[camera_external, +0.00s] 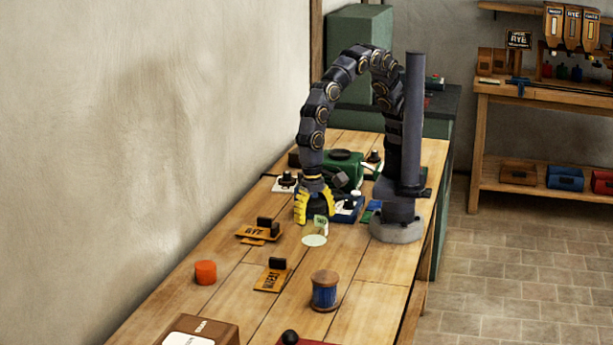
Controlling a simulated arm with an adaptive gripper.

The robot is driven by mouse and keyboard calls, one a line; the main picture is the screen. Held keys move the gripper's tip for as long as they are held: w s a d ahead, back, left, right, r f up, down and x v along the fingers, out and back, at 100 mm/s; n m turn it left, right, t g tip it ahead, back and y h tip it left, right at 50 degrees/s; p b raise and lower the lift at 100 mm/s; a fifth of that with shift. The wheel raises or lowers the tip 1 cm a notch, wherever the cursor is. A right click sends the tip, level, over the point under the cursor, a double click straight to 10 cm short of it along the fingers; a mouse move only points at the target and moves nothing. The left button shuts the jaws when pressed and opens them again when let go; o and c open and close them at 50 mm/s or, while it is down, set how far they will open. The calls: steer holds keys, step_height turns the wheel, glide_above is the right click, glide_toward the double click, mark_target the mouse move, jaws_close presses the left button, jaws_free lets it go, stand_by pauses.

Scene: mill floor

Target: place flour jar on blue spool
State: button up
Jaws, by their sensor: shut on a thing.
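The blue spool (324,291) stands upright on the wooden table toward the front, with wooden ends and blue winding. My gripper (314,211) has yellow fingers and points down over the middle of the table, behind the spool and slightly left of it. It is shut on what appears to be the flour jar (321,225), of which a small white and green part shows just below the fingers. The fingers hide the rest of it. A pale round disc (314,240) lies on the table just below; I cannot tell whether it touches the jar.
An orange-red cylinder (205,272) stands at the left. Lettered wooden plates with black handles (258,231) (272,277) lie between it and the spool. A brown box (200,331) is at the front edge. A green container (343,170) and other clutter sit behind my gripper.

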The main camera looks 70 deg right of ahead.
mark_target(323, 205)
steer(key=shift+n, duration=0.4)
steer(key=shift+s+a+f, duration=0.25)
steer(key=shift+s+f, duration=0.25)
steer(key=shift+f, duration=0.8)
steer(key=shift+s+a+f, duration=0.2)
steer(key=shift+s+f, duration=0.35)
steer(key=shift+f, duration=0.7)
steer(key=shift+s+a+f, duration=0.25)
steer(key=shift+s+f, duration=0.25)
steer(key=shift+f, duration=0.8)
steer(key=shift+f, duration=0.2)
steer(key=o, duration=1.1)
steer(key=shift+o, duration=0.2)
steer(key=shift+r, duration=0.15)
steer(key=r, duration=0.8)
steer(key=w+d+r, duration=0.1)
steer(key=r, duration=0.3)
steer(key=shift+w, duration=0.1)
